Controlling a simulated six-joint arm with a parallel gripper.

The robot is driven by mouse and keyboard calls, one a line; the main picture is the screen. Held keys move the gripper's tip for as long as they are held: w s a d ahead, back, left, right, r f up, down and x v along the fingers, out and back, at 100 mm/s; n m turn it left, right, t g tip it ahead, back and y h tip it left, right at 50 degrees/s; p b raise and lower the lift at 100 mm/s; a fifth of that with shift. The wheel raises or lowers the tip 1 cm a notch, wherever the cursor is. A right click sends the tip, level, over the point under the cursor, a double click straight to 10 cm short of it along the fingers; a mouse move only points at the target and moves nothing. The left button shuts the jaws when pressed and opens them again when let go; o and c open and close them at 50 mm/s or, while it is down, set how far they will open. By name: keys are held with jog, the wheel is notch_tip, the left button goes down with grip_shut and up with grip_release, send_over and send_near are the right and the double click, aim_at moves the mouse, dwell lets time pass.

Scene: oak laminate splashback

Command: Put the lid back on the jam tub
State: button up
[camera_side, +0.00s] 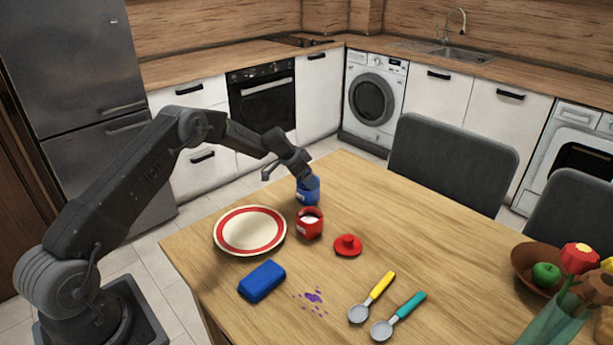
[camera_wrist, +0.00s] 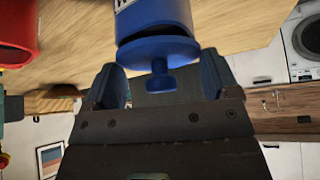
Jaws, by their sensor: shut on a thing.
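A blue tub (camera_side: 307,197) with a white label stands near the back edge of the table in the side view; in the wrist view it is at the top (camera_wrist: 155,12). A blue lid (camera_wrist: 158,50) with a knob is at the tub's mouth, with a dark line between them. I cannot tell whether it is fully seated. My gripper (camera_side: 306,181) is above the tub, its fingers shut on the blue lid, one on each side.
A red-rimmed plate (camera_side: 250,231) lies left of the red tub. A blue block (camera_side: 262,281), a purple spill (camera_side: 313,297) and yellow (camera_side: 372,297) and teal (camera_side: 398,317) scoops lie nearer the front. A fruit bowl (camera_side: 530,268) and flowers (camera_side: 580,262) are right. The table's right middle is clear.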

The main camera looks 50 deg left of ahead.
dwell(0.4)
jog(key=o, duration=0.8)
jog(key=shift+r, duration=3.5)
jog(key=shift+c, duration=0.3)
grip_shut()
jog(key=shift+f, duration=0.2)
